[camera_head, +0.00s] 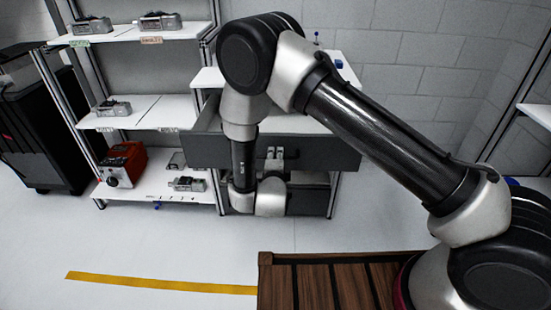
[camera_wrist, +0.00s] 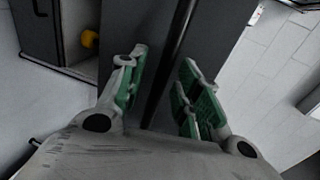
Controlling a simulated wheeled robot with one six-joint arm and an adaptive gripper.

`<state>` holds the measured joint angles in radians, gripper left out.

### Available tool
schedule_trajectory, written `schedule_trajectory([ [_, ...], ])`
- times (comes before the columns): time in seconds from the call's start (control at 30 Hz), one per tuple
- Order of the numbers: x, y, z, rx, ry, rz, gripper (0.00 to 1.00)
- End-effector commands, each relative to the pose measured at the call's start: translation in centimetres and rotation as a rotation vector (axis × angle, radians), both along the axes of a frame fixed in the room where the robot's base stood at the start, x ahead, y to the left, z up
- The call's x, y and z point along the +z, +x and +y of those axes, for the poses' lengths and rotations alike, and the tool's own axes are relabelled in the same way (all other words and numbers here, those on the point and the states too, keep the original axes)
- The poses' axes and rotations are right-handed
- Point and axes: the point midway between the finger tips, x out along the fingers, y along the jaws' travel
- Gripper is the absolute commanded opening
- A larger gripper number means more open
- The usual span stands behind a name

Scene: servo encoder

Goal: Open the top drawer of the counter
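The counter has a white top (camera_head: 207,78) and dark grey drawers. Its top drawer (camera_head: 335,152) stands pulled out, with its dark front jutting forward and part of its inside showing behind the front. My arm hides part of it. My gripper (camera_head: 275,153) is at the middle of the drawer front, fingers pointing at it. In the wrist view my gripper (camera_wrist: 160,88) is open, its green-padded fingers apart on either side of a dark panel (camera_wrist: 135,30) with a black strip or gap.
A white shelf rack (camera_head: 130,122) with grey devices and a red machine (camera_head: 122,164) stands left of the counter. A black cabinet (camera_head: 35,130) is farther left. The floor in front is clear, with a yellow line (camera_head: 150,283). A brick wall is behind.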

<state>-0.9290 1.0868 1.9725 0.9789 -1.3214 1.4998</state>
Motion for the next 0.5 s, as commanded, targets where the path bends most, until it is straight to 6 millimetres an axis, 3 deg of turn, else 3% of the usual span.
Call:
schedule_trajectory([
  [0.3, -0.1, 0.41, 0.0, 0.001, -0.001, 0.001, 0.34],
  [0.5, -0.1, 0.39, 0.0, 0.001, 0.0, 0.001, 0.0],
])
